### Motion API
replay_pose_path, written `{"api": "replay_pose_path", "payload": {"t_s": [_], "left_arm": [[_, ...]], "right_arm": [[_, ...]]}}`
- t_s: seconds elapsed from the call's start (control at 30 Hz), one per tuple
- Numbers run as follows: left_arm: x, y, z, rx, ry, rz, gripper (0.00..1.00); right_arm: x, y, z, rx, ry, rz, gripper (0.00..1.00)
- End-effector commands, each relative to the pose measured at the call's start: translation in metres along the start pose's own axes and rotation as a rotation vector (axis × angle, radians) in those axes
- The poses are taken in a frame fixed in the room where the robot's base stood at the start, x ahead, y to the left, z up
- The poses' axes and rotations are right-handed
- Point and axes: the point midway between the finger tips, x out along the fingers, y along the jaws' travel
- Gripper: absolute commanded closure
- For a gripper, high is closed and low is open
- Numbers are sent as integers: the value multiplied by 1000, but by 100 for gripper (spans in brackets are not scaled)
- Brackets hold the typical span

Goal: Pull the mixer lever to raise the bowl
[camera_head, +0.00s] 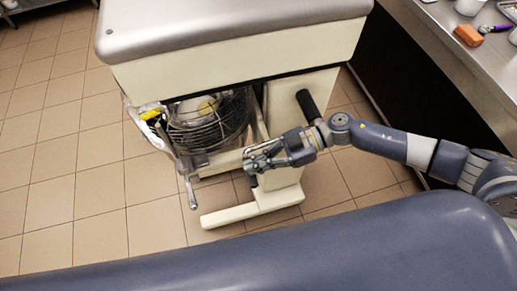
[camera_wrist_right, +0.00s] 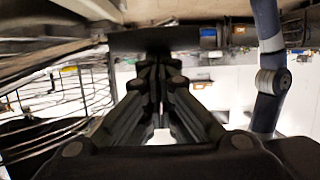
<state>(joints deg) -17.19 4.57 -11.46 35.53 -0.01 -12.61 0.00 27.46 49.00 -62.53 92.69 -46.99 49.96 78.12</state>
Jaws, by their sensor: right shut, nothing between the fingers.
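The mixer (camera_head: 230,70) is a cream floor-standing machine with a grey metal top. Its wire bowl guard (camera_head: 208,125) and bowl area sit under the head. A black-handled lever (camera_head: 307,104) sticks up at the right side of the column, just behind my right wrist. A thin metal rod (camera_head: 188,185) hangs at the front left of the guard. My right gripper (camera_head: 250,160) reaches in from the right, shut and empty, in front of the column and right of the guard. The shut fingers (camera_wrist_right: 158,65) also show in the right wrist view, with guard wires at left. My left gripper is out of view.
A steel counter (camera_head: 450,50) with an orange block (camera_head: 468,35) and a utensil runs along the right. The mixer's cream foot (camera_head: 240,213) extends forward on the floor. Tiled floor (camera_head: 60,180) is clear at left.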

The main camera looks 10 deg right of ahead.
Motion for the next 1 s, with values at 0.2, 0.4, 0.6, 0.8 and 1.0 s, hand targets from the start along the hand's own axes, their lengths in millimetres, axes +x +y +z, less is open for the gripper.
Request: {"api": "replay_pose_path", "payload": {"t_s": [0.2,0.4,0.6,0.8,1.0], "left_arm": [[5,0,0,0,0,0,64],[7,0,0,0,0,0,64],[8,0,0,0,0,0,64],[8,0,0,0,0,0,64],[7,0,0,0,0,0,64]], "right_arm": [[7,0,22,1,5,-1,100],[8,0,32,0,5,0,100],[8,0,34,-1,5,0,100],[8,0,34,-1,5,0,100],[8,0,34,-1,5,0,100]]}}
